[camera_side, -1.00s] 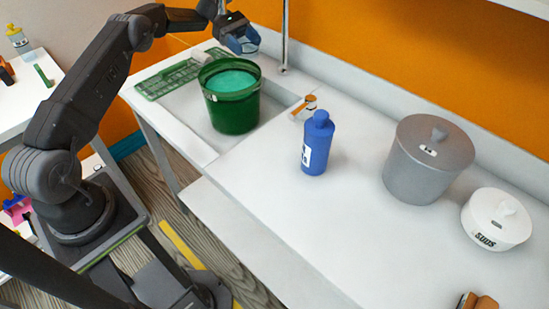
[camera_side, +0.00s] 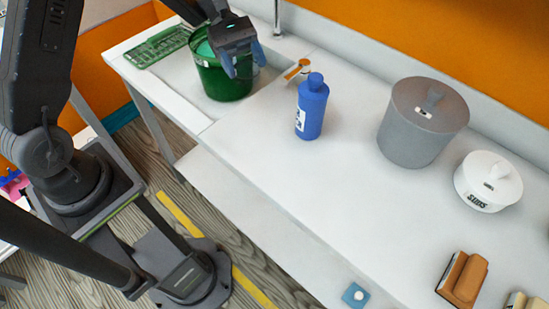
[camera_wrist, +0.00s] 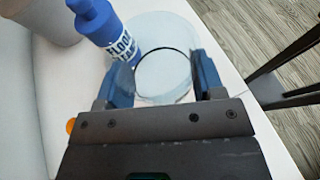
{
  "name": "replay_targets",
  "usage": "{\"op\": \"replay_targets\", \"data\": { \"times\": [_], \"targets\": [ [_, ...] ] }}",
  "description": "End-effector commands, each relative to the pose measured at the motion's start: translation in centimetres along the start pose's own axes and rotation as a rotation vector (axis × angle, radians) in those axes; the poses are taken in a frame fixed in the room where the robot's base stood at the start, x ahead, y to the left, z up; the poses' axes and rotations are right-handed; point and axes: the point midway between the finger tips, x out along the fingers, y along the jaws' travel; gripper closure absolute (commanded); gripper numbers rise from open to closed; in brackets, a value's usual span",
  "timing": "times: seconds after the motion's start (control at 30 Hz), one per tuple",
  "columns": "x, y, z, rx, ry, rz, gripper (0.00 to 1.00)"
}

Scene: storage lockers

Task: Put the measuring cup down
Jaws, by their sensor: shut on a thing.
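My gripper (camera_side: 243,62) hangs fingers down in front of the green bucket (camera_side: 212,84) in the side view. In the wrist view its two blue fingers (camera_wrist: 162,78) are shut on the sides of a pale, see-through round cup (camera_wrist: 165,62), which I take as the measuring cup. A dark ring shows on the cup. The cup cannot be made out clearly in the side view. Below it in the wrist view is white counter. Whether the cup touches the counter cannot be told.
A blue bottle (camera_side: 311,108) stands right of my gripper; an orange-and-white item (camera_side: 297,70) lies behind it. A grey lidded pot (camera_side: 420,125) and a white lidded pot (camera_side: 487,182) stand farther right. Brown-orange blocks (camera_side: 463,278) lie near front right. The mid-front counter (camera_side: 360,210) is clear.

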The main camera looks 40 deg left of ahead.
Motion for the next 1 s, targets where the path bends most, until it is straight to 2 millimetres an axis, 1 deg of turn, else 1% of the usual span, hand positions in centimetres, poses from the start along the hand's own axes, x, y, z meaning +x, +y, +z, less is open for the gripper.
{"op": "replay_targets", "data": {
  "times": [0.03, 0.1, 0.2, 0.3, 0.37, 0.47, 0.8, 0.9, 1.0],
  "targets": [
    [0.8, -1.0, 0.5, 0.001, -0.001, -0.009, 0.63],
    [1.9, -2.3, 0.9, 0.005, -0.001, -0.021, 0.63],
    [3.1, -3.8, 1.4, 0.010, -0.001, -0.035, 0.63],
    [3.9, -4.7, 1.6, 0.014, 0.000, -0.043, 0.63],
    [4.4, -4.9, 1.7, 0.015, -0.001, -0.046, 0.63],
    [5.8, -4.8, 1.5, 0.015, -0.002, -0.051, 0.63],
    [13.9, -2.6, 0.0, 0.013, -0.003, -0.053, 0.63],
    [15.6, -2.0, -0.3, 0.014, -0.002, -0.051, 0.63],
    [16.7, -1.7, -0.5, 0.015, -0.001, -0.048, 0.63]
  ]
}}
